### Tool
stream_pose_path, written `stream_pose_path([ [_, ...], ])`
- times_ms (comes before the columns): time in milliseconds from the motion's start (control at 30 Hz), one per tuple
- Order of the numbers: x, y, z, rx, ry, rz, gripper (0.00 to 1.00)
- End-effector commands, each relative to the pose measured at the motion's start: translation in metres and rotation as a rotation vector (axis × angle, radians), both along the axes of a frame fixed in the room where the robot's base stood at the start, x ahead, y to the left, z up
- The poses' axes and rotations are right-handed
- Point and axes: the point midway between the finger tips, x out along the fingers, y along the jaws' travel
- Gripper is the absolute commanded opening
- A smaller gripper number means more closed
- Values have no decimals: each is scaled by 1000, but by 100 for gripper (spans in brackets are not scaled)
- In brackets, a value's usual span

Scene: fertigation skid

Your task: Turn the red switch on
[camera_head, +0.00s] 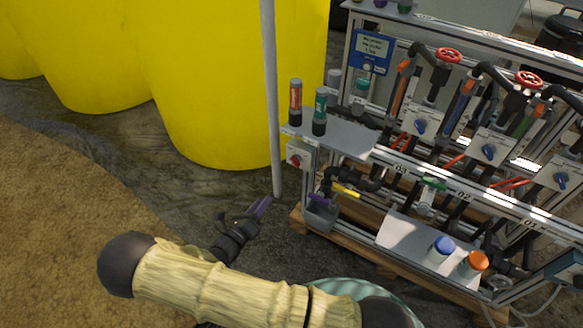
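The red switch (295,161) is a small red rotary knob on a light plate. It sits on a grey box at the left end of the skid frame, just below the grey shelf. Its exact handle angle is too small to tell. My gripper (261,206), dark with purple fingers, is in the lower middle, below and left of the switch and apart from it. The fingers point up and right. They look close together, but whether there is a gap between them is unclear. I see nothing held in it.
A thin grey post (271,100) stands just left of the switch. Large yellow tanks (215,80) stand behind. The grey shelf (345,138) carries bottles (295,102) above the switch. A grey holder (320,215), a yellow-handled valve (346,190) and pipes lie right of my gripper.

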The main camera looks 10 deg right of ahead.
Motion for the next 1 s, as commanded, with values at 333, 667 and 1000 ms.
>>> stream_pose_path([
  [333,30,-29,-2,2,-3,-6,33],
  [667,74,-69,-3,3,-3,-6,33],
  [1000,116,-107,-2,2,-2,-4,33],
])
